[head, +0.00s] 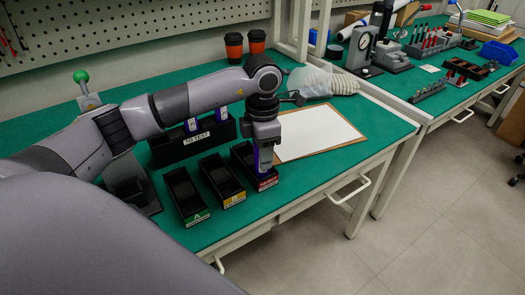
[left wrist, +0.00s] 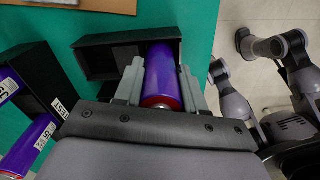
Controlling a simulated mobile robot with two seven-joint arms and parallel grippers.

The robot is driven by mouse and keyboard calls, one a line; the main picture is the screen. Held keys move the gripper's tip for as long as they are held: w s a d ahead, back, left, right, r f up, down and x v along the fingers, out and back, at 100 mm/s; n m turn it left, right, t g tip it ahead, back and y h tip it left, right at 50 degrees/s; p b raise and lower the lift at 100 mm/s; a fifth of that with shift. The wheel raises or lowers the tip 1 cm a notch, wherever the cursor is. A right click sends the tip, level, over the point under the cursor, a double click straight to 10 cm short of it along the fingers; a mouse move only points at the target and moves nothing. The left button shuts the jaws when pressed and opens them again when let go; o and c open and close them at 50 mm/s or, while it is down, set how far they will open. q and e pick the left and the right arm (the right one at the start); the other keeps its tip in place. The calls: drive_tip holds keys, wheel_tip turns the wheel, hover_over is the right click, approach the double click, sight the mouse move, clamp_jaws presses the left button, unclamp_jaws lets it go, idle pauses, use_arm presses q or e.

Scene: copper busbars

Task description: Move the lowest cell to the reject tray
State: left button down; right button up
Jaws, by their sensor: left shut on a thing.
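My left gripper (head: 264,166) points straight down and is shut on a purple cell (left wrist: 161,72). In the head view, a strip of purple shows between its fingers. The cell is over the reject tray, a black open box with a red label (head: 268,184) at the right end of the tray row. The tray also shows in the left wrist view (left wrist: 98,62), around the cell's far end. I cannot tell whether the cell touches the tray floor. Two other purple cells (head: 190,124) (head: 221,114) stand in the black rack marked TO TEST (head: 172,153).
A green-label tray (head: 183,190) and a yellow-label tray (head: 221,178) stand left of the reject tray. A clipboard with white paper (head: 318,132) lies to its right. Two orange-and-black cups (head: 234,47) stand at the back. Tools crowd the far bench.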

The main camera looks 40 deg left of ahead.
use_arm(q)
drive_tip(key=shift+f, duration=0.15)
drive_tip(key=c, duration=0.6)
unclamp_jaws()
drive_tip(key=shift+r+p, duration=2.15)
drive_tip(key=shift+r, duration=0.9)
drive_tip(key=shift+f, duration=0.1)
